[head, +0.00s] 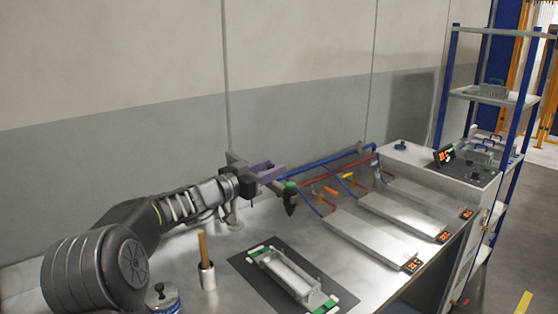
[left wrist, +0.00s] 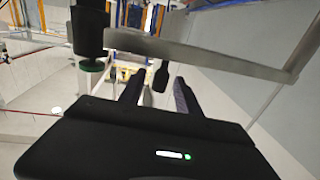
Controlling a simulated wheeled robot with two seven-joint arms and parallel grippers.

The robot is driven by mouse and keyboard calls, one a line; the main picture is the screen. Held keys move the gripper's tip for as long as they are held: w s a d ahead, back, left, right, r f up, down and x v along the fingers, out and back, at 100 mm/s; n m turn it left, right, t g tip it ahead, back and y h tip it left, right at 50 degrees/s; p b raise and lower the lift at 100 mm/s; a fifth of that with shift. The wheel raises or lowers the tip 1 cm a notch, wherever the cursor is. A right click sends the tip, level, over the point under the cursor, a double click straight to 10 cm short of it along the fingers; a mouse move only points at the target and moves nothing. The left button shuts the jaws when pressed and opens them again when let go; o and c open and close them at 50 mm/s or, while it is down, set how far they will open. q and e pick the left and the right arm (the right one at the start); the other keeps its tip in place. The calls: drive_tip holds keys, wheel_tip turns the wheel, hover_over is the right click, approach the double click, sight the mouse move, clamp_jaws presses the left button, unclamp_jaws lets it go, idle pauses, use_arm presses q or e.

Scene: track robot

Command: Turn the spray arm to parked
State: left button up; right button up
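The spray arm is a grey bar that reaches out from a post by the wall, with a dark nozzle (head: 290,197) with a green band at its end. In the left wrist view the bar (left wrist: 200,52) crosses the top, with the nozzle (left wrist: 90,35) at the left. A short black handle (left wrist: 161,76) hangs below the bar. My left gripper (head: 270,172) is at the bar, behind the nozzle. Its fingers are apart, one on each side of the handle in the wrist view; I cannot tell whether they touch it. My right gripper is not in view.
A grey fixture with green corners (head: 285,272) lies on a dark mat (head: 243,263) below the nozzle. A can with a wooden handle (head: 207,272) stands left of it. Flat plates with red displays (head: 375,238) and blue and red pipes (head: 325,163) lie to the right.

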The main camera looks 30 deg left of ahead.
use_arm(q)
drive_tip(key=w, duration=0.1)
drive_tip(key=w+p, duration=0.1)
drive_tip(key=w, duration=0.1)
drive_tip(key=shift+w+d, duration=0.3)
clamp_jaws()
idle(1.2)
